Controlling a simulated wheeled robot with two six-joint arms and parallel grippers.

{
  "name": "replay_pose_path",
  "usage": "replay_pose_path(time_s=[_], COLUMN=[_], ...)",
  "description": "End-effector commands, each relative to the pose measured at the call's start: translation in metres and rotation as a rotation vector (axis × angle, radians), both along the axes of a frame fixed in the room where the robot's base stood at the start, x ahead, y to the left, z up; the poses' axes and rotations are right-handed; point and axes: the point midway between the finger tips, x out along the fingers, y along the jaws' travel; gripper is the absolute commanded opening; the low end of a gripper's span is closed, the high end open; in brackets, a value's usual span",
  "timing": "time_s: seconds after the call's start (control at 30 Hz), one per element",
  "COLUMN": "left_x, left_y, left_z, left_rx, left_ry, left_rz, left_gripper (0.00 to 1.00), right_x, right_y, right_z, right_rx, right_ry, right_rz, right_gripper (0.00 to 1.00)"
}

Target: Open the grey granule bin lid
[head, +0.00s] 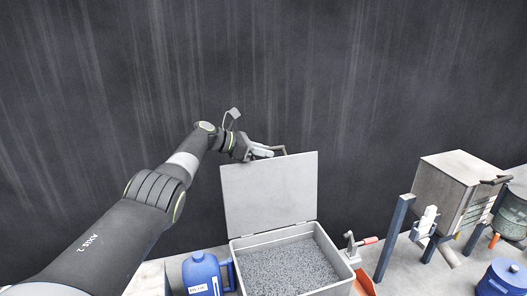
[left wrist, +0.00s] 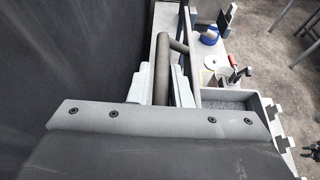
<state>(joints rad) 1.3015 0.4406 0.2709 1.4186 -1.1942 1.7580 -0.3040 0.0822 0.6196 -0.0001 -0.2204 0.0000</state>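The grey granule bin (head: 352,286) stands at the bottom centre of the head view, full of grey granules. Its lid (head: 270,192) is raised and stands about upright at the bin's back edge. A dark bar handle (head: 279,149) is at the lid's top; it also shows in the left wrist view (left wrist: 178,46). My left gripper (head: 262,152) is at this handle. In the left wrist view its two pale fingers (left wrist: 161,90) lie on either side of the bar, close against it. Part of the bin shows at the right there (left wrist: 268,108).
A blue jug (head: 203,273) stands left of the bin. A red-handled clamp (head: 362,243) and an orange scoop-like part (head: 365,283) are at its right. Further right are a grey box machine (head: 452,185) on blue posts and a blue container (head: 503,279). A dark wall is behind.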

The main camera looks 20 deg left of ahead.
Motion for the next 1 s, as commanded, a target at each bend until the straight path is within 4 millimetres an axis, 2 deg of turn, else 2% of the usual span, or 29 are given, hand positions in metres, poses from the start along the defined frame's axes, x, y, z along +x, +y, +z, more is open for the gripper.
replay_pose_path(time_s=[0.03,0.13,0.57,0.87,1.0], left_x=[0.000,0.000,-0.002,-0.014,-0.024], left_y=[0.001,0.000,0.004,0.022,0.038], left_z=[0.000,0.000,0.002,0.012,0.016], left_rx=[0.000,0.000,-0.002,-0.001,-0.001], left_ry=[0.000,0.000,0.000,-0.001,-0.003], left_rz=[0.001,0.001,0.000,0.001,0.001], left_gripper=[0.25,0.36,0.36,0.36,0.36], right_x=[0.000,0.000,0.003,0.004,0.004], right_y=[0.000,0.000,0.000,0.002,0.003], right_z=[0.000,0.000,0.002,0.008,0.002], right_rx=[0.000,0.000,0.001,0.002,0.004], right_ry=[0.000,-0.001,-0.004,-0.005,-0.005], right_rz=[0.000,0.000,0.001,0.001,0.000], right_gripper=[0.36,0.36,0.36,0.36,0.36])
